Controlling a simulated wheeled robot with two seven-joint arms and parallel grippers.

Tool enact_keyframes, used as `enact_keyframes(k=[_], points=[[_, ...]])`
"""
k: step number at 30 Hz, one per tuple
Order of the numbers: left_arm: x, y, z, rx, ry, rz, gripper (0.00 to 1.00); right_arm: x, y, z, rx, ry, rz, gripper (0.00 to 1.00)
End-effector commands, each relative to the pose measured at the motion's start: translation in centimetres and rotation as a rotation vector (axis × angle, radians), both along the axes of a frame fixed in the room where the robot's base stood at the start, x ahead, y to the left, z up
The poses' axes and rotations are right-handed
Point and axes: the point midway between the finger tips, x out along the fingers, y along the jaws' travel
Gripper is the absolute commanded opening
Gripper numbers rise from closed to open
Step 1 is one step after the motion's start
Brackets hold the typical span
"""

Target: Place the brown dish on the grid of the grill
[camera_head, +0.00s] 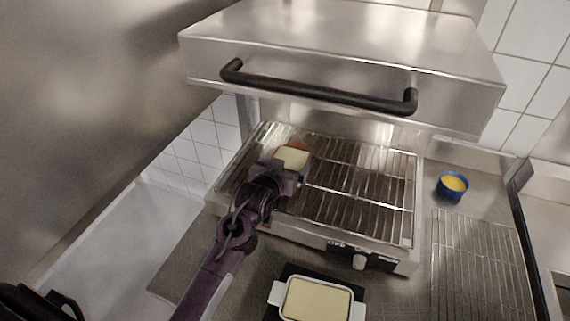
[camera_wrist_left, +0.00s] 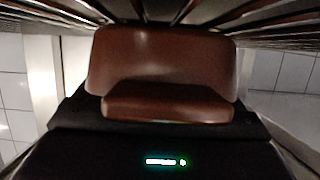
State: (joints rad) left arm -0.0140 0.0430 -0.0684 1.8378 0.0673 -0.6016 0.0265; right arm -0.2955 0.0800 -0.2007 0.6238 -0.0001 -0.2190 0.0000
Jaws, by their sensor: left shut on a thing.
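The brown dish (camera_head: 299,146), with a pale yellow filling, is over the left back part of the grill's grid (camera_head: 355,185). My left gripper (camera_head: 287,175) is shut on the near side of the dish. In the left wrist view the dish (camera_wrist_left: 165,60) shows as a glossy red-brown wall and handle at the jaws, and the grid bars (camera_wrist_left: 200,12) run close to it along the top. I cannot tell whether the dish touches the bars. The grill (camera_head: 300,232) has its steel hood (camera_head: 340,40) raised above the grid. My right gripper is not in view.
A white dish (camera_head: 358,311) with pale yellow filling sits in front of the grill. A blue bowl (camera_head: 453,193) with yellow contents and a wire rack (camera_head: 478,265) are on the right. The grid's right half is clear.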

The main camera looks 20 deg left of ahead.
Motion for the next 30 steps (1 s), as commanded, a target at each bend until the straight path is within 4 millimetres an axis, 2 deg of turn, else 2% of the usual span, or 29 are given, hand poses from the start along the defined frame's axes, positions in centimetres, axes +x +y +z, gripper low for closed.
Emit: enact_keyframes(k=[7, 8, 10, 20, 23, 30], points=[[0.1, 0.0, 0.0, 0.0, -0.005, 0.0, 0.49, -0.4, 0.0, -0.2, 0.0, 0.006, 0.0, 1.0], [0.0, 0.0, -0.2, 0.0, 0.0, 0.0, 0.92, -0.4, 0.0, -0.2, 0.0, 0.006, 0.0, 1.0], [0.0, 0.0, -0.2, 0.0, 0.0, 0.0, 1.0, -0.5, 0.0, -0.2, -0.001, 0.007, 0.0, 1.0], [-0.4, 0.0, 0.1, 0.0, -0.001, 0.0, 1.0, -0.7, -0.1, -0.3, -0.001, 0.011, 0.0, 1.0], [-1.7, 0.0, 0.4, 0.0, -0.001, 0.0, 1.0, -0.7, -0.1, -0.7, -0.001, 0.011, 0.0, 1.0], [-6.4, -0.1, 2.0, 0.0, -0.001, -0.001, 1.0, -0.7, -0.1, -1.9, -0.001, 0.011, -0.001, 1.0]])
